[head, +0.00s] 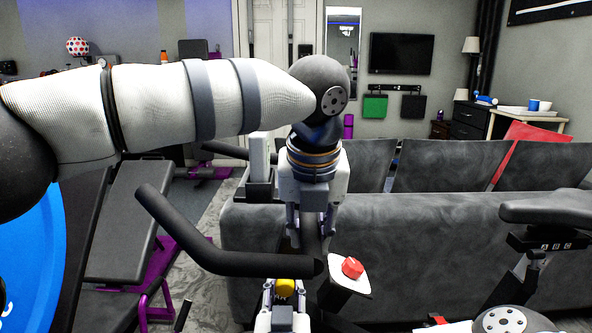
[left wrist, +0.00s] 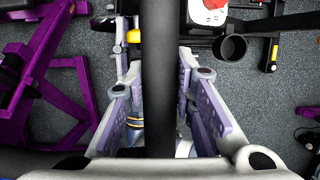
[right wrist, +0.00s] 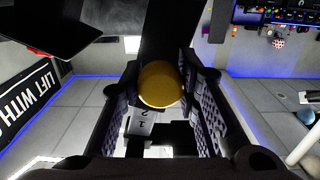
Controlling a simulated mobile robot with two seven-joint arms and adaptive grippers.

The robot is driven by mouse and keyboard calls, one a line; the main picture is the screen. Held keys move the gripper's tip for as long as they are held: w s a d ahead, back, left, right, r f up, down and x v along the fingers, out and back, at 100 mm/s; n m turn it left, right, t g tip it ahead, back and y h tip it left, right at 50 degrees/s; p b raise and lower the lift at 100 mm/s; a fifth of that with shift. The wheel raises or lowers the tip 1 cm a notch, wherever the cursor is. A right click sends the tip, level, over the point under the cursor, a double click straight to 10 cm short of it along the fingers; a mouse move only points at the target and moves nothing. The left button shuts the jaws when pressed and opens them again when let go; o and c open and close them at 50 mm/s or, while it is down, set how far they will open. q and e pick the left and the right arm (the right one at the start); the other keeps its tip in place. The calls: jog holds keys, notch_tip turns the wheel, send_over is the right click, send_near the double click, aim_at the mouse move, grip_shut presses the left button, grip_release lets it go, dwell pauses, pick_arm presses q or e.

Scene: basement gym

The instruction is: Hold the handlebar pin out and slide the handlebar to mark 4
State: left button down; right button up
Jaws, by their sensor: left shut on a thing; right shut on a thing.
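The black handlebar (head: 225,262) of an exercise bike reaches across the lower middle of the head view. My left gripper (head: 313,222) comes down from above and is shut on the bar. In the left wrist view the dark bar (left wrist: 160,80) runs between its two fingers. The handlebar pin has a round yellow knob (head: 285,287), below the bar. My right gripper (head: 284,308) is shut on this knob, which shows between the fingers in the right wrist view (right wrist: 160,86). A pale scale plate (right wrist: 141,123) there shows marks 1 and 2; mark 4 is not visible.
A red dial (head: 352,267) on a white panel sits just right of the knob. The bike saddle (head: 550,208) is at the right. A grey sofa (head: 440,235) stands close behind the handlebar. A weight bench (head: 125,230) with purple frame is at the left.

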pick_arm(q)
notch_tip(320, 180, up, 6)
jog(key=d, duration=0.1)
jog(key=shift+d, duration=0.3)
pick_arm(e)
jog(key=shift+s+a+f, duration=0.1)
jog(key=shift+s+a, duration=0.05)
jog(key=shift+s, duration=0.05)
pick_arm(q)
jog(key=shift+f, duration=0.3)
dwell(0.9)
pick_arm(e)
jog(key=shift+w, duration=0.6)
pick_arm(q)
jog(key=shift+a, duration=0.1)
pick_arm(e)
jog(key=o, duration=1.7)
jog(key=shift+c, duration=0.2)
jog(key=o, duration=0.3)
jog(key=shift+w, duration=0.1)
